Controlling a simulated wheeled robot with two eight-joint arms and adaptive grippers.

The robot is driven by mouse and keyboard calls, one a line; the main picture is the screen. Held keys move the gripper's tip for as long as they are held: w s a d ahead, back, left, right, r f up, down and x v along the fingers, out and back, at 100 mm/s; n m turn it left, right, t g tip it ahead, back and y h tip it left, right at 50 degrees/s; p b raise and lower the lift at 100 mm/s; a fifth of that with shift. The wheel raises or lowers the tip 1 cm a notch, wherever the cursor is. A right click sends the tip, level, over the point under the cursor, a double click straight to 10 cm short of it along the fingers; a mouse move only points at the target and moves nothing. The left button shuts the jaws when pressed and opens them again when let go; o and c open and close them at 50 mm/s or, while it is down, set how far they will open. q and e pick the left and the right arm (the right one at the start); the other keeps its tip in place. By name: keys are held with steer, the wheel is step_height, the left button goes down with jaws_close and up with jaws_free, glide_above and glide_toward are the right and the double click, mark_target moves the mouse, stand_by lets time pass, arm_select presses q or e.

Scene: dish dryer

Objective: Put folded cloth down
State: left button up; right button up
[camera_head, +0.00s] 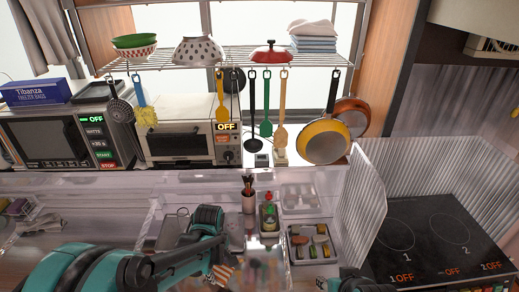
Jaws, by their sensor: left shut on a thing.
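My left gripper (219,262) is low in the picture, over the counter, reached by my teal and black arm from the left. It is shut on a small cloth (223,274) with orange and pale stripes. My arm hides part of the cloth, so its folds are unclear. A stack of folded cloths (313,45), pale blue with a white one on top, lies on the right part of the wire shelf. Part of my right arm shows at the bottom edge; its fingers are not visible.
A tray (312,243) with small items lies right of my left gripper. A ridged screen (365,205) stands beside the cooktop (430,240).

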arm_select(q)
steer(key=a+m, duration=0.1)
steer(key=m, duration=0.1)
steer(key=f+m+b, duration=0.1)
steer(key=m, duration=0.1)
steer(key=a+f+m, duration=0.1)
steer(key=m, duration=0.1)
steer(key=shift+w+a+f+m, duration=0.2)
steer(key=shift+a+m, duration=0.1)
steer(key=shift+m, duration=0.1)
steer(key=m, duration=0.1)
steer(key=a+m+b, duration=0.1)
steer(key=m, duration=0.1)
steer(key=f+m, duration=0.1)
steer(key=m, duration=0.1)
steer(key=shift+a+f, duration=0.1)
steer(key=shift+a, duration=0.3)
